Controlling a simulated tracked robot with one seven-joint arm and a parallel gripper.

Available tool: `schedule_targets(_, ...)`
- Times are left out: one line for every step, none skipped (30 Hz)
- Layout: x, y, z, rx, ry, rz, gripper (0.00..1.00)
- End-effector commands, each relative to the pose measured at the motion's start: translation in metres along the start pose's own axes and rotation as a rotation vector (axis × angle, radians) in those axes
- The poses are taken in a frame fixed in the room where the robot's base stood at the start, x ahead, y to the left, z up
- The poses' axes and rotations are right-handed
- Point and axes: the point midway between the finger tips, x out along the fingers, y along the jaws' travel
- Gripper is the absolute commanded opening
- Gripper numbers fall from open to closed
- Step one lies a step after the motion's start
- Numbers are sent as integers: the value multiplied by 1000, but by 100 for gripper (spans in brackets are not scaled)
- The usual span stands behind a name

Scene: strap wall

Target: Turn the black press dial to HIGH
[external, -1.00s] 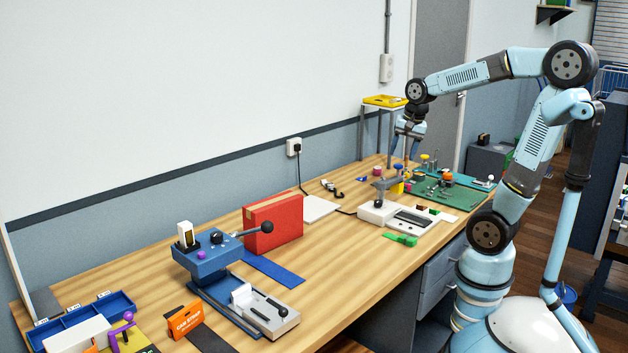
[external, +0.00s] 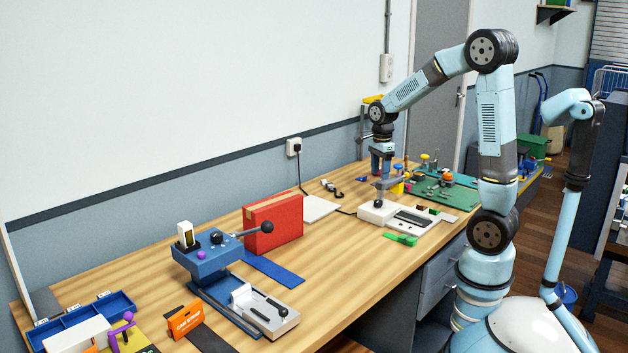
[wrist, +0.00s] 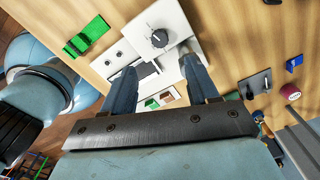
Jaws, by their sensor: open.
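A blue press (external: 208,258) with a long black-knobbed lever stands on the bench at the left in the external view. A black dial (external: 217,238) sits on its top; its markings are too small to read. A white device (external: 412,216) stands farther right, with its own black dial (external: 379,204). That dial also shows in the wrist view (wrist: 159,38), ahead of the fingertips. My gripper (external: 382,174) hangs above the bench by the white device, pointing down, far from the blue press. In the wrist view its two fingers (wrist: 160,72) are apart with nothing held.
A red box (external: 273,226) stands between the blue press and the white device. A green clip (external: 401,239) lies in front of the white device. A green mat (external: 447,195) with small parts is to the right. Bare wood (external: 330,265) lies in the middle.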

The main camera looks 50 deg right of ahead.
Motion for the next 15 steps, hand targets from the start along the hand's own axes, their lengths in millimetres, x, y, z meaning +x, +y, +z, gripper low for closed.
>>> schedule_targets(10,1,0,0,2,4,59)
schedule_targets(15,0,0,-1,2,4,59)
schedule_targets(22,1,0,-1,2,5,59)
schedule_targets(28,1,0,-1,2,4,59)
schedule_targets(33,1,-1,-1,2,3,59)
schedule_targets(40,0,0,-1,2,3,59)
schedule_targets(45,1,-1,-1,2,4,59)
schedule_targets(51,1,-1,0,2,4,59)
schedule_targets(57,1,-1,0,1,3,59)
schedule_targets(63,1,-1,0,1,4,59)
schedule_targets(68,0,0,0,1,3,59)
schedule_targets(74,1,0,-1,1,4,59)
schedule_targets(79,1,0,-1,1,3,59)
schedule_targets(84,1,0,-2,1,4,59)
schedule_targets(89,1,0,-2,1,3,59)
